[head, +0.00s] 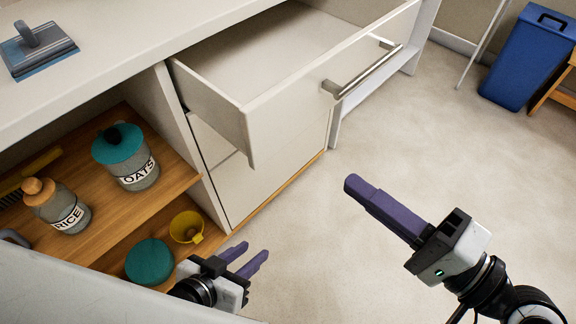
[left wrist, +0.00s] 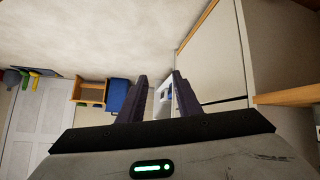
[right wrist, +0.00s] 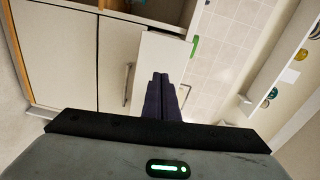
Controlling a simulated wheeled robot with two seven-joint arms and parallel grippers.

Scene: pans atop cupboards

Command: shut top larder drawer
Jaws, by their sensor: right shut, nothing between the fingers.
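The top larder drawer (head: 250,105) is pulled well out of the white cabinet in the head view and looks empty. Its silver bar handle (head: 365,72) is on the front panel. My right gripper (head: 349,184) is shut and empty, in front of the drawer and apart from it. Its fingers are together in the right wrist view (right wrist: 161,78), overlapping a pale panel behind them. My left gripper (head: 254,253) is open and empty, low beside the shelves, below the drawer in the picture. Its fingers stand apart in the left wrist view (left wrist: 158,80).
A grey-blue tool (head: 38,48) lies on the counter. A blue bin (head: 530,55) stands far right. The floor before the drawer is clear.

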